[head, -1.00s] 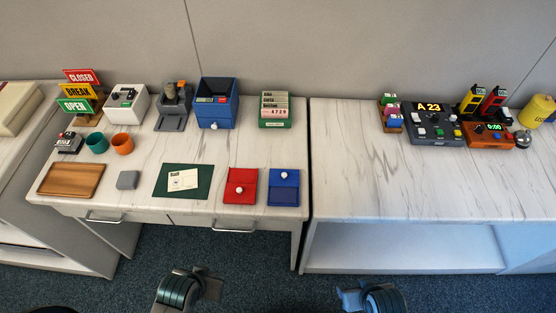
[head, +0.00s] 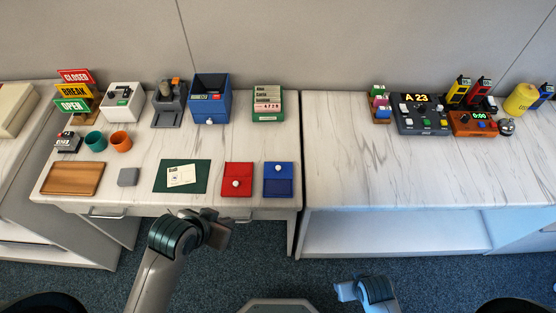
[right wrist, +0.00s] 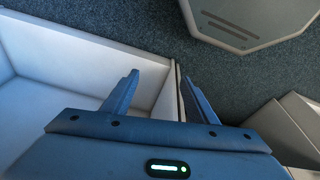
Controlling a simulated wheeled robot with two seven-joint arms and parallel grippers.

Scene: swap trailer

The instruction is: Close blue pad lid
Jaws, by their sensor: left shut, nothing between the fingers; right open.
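The blue pad (head: 278,187) lies near the front right of the left-hand table. Its brighter blue lid (head: 285,169), with a white knob, is at its back edge and leaves the dark pad surface uncovered, so the lid is open. My left gripper (head: 216,232) is shut and empty in front of the table edge, left of the blue pad and apart from it. My right gripper (right wrist: 160,86) is open and empty in the right wrist view, far from the pad, with floor and white furniture below it.
A red pad (head: 236,187) with a white knob sits just left of the blue one. A green mat (head: 162,180) with a paper lies further left. A blue box (head: 211,108) and a green card holder (head: 268,117) stand behind. The right-hand table's front (head: 400,180) is clear.

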